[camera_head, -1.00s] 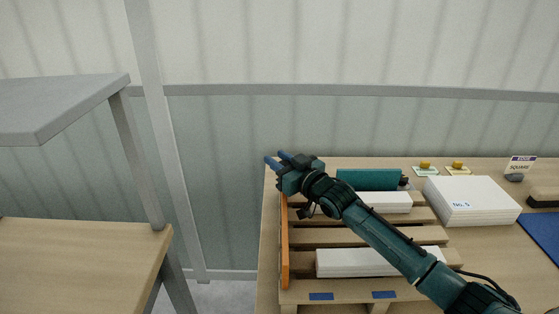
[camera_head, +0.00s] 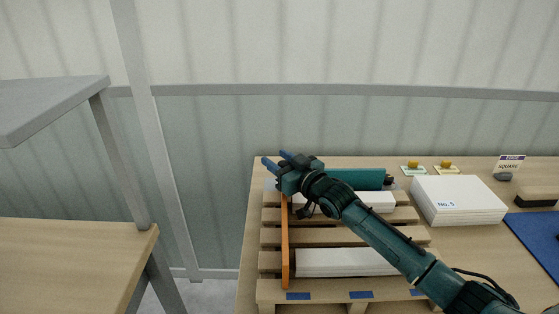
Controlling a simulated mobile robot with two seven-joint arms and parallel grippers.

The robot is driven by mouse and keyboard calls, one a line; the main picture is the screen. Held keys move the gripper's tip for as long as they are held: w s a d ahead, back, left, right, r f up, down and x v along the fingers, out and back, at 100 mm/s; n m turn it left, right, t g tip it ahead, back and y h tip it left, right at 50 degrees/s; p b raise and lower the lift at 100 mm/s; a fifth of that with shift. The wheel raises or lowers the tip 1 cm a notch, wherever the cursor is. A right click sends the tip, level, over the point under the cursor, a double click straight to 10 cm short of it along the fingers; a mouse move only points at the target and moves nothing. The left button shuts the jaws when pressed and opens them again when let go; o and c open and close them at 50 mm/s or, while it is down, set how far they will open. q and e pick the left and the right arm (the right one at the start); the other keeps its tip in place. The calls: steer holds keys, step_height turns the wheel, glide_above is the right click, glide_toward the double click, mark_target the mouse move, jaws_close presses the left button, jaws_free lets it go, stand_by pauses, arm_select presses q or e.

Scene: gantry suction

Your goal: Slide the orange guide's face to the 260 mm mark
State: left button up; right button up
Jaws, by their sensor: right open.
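The orange guide (camera_head: 285,245) is a thin upright board running front to back across the slatted pallet (camera_head: 270,291), near its left side. Its far end is hidden behind my right gripper (camera_head: 275,159). That gripper is open, with two blue fingers pointing to the far left, past the guide's far end. I cannot tell whether it touches the guide. White stacks (camera_head: 345,262) lie on the pallet just right of the guide, the front one with almost no gap to it. No scale or 260 mm mark is readable. My left gripper is out of view.
A teal block (camera_head: 355,178) lies at the pallet's back. Right of the pallet are a white stack labelled No. 5 (camera_head: 459,203), two yellow knobs on cards (camera_head: 413,165), a SQUARE sign (camera_head: 509,164) and a blue mat (camera_head: 537,232). A grey shelf (camera_head: 50,105) stands left.

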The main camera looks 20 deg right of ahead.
steer(key=shift+o, duration=0.7)
steer(key=shift+s+d, duration=0.1)
steer(key=shift+s, duration=0.2)
steer(key=v, duration=0.7)
steer(key=shift+b, duration=0.4)
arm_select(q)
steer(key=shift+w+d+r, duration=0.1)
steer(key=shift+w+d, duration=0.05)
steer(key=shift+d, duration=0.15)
arm_select(e)
steer(key=shift+w, duration=0.1)
